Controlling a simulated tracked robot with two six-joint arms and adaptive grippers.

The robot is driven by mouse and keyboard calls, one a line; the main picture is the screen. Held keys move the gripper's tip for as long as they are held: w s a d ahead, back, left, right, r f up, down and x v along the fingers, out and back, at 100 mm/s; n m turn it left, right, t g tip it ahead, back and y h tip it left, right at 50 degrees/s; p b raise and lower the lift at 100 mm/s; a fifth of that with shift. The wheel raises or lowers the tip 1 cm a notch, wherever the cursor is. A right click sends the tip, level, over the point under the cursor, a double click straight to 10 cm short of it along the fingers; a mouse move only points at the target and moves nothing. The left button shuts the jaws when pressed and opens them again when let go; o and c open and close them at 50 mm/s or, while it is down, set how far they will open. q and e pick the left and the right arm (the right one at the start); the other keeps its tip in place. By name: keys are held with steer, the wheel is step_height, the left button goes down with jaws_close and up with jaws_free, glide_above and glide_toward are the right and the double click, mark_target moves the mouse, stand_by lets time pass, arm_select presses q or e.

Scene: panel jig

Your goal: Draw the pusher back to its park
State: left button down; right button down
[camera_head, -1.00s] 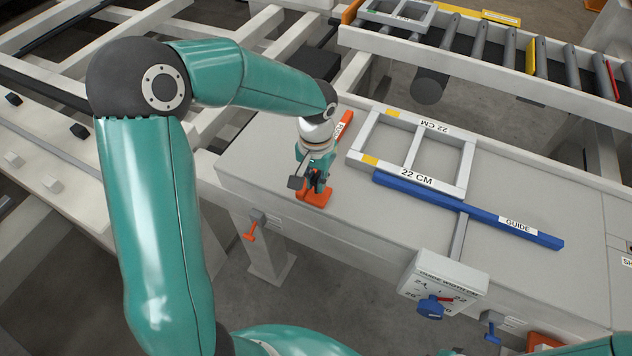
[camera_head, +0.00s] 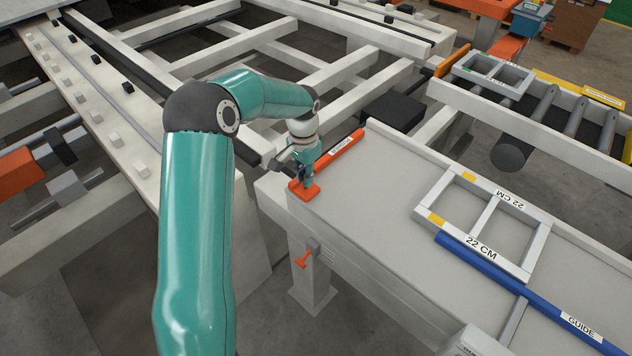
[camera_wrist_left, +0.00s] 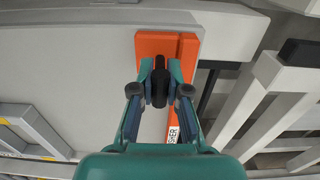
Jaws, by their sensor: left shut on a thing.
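The orange pusher (camera_head: 341,148) lies at the left end of the grey table, a long bar with a flat foot at its near end. My left gripper (camera_head: 303,178) is over that foot. In the left wrist view, my left gripper (camera_wrist_left: 160,86) is shut on the pusher's black upright handle, with a finger on each side. The orange foot and bar of the pusher (camera_wrist_left: 153,43) show beyond and beside it, and its label is partly covered by the gripper. My right gripper is not in view.
A grey frame marked 22 CM (camera_head: 483,222) lies on the table, apart from the pusher, against the blue guide (camera_head: 535,292). The table surface (camera_head: 375,195) between pusher and frame is clear. A roller conveyor (camera_head: 545,110) stands behind.

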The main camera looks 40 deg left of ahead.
arm_select(q)
steer(key=shift+w+a+r, duration=0.15)
steer(key=shift+a+r, duration=0.05)
steer(key=shift+a, duration=0.1)
steer(key=c, duration=1.1)
jaws_free()
steer(key=shift+f, duration=0.15)
steer(key=shift+c, duration=0.2)
step_height(320, 180, up, 12)
